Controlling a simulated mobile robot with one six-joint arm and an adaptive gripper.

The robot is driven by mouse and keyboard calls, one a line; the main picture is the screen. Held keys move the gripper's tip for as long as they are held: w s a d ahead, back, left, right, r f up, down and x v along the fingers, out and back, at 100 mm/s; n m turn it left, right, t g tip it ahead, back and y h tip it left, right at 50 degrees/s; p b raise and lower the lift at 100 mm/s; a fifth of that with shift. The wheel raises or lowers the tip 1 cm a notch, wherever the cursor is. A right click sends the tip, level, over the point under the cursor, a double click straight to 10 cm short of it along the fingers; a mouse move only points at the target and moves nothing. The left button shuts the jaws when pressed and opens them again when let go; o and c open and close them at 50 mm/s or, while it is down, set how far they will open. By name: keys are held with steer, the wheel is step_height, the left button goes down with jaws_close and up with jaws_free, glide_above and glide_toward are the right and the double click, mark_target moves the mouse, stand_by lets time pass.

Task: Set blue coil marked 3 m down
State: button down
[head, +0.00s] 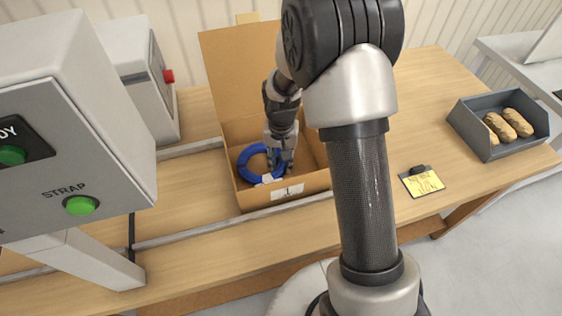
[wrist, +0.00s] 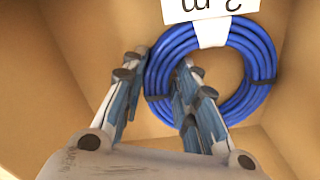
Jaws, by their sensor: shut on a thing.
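The blue coil (head: 249,158) is inside the open cardboard box (head: 240,198), whose front carries a label "1". My gripper (head: 280,163) reaches down into the box at the coil's right side. In the wrist view my gripper (wrist: 160,72) has one finger outside the ring and one in its hole, shut on the coil (wrist: 262,62). A white tag (wrist: 210,8) on the coil is cut off by the frame edge; its upside-down marking shows only in part. The coil is close to the box floor; I cannot tell whether it touches.
A grey machine with a green STRAP button (head: 81,205) stands left of the box. My arm crosses right of the box. A yellow note (head: 423,181) and a grey tray (head: 482,146) with tan bundles are at the right. Metal rails (head: 200,231) run along the table.

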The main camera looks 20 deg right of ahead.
steer(key=shift+r, duration=0.1)
steer(key=shift+f, duration=0.2)
steer(key=c, duration=1.2)
jaws_free()
steer(key=shift+c, duration=0.2)
